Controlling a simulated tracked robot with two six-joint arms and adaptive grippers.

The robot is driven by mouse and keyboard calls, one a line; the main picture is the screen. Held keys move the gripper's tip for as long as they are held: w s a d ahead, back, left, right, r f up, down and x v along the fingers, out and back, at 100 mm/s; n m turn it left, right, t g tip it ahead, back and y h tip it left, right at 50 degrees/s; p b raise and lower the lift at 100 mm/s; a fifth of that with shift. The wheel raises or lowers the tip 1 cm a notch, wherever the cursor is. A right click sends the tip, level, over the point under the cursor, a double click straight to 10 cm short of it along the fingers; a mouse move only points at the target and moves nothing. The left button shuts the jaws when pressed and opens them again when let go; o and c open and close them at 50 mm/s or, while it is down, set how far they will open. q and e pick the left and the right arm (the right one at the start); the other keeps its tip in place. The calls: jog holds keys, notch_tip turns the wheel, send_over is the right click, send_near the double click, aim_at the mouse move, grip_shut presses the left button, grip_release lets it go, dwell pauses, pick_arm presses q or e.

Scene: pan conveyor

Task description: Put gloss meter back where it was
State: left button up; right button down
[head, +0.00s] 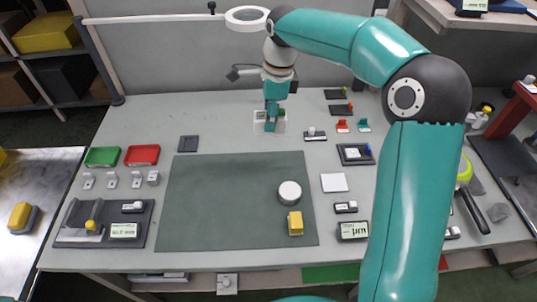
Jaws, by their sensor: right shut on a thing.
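My right gripper (271,103) points down at the back middle of the grey table. It is shut on a small green and white thing (260,116), which is mostly hidden by the fingers. I take this to be the gloss meter, but its shape is too small to tell for sure. A pale white patch (280,127) shows right under and around it; I cannot tell whether the held thing touches it. My left gripper is not in view.
A dark green mat (220,195) fills the table's middle, with a white round piece (289,190) and a yellow block (295,222) on it. Green (103,157) and red (142,155) trays lie left. My right arm hides part of the right side.

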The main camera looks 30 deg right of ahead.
notch_tip(320, 180, down, 15)
jog(key=shift+r, duration=0.15)
dwell(0.4)
jog(key=c, duration=0.6)
grip_release()
jog(key=r, duration=0.4)
jog(key=d+r, duration=0.1)
jog(key=r, duration=0.3)
jog(key=s+r, duration=0.1)
jog(key=r, duration=0.3)
jog(key=shift+d, duration=0.15)
jog(key=shift+w, duration=0.1)
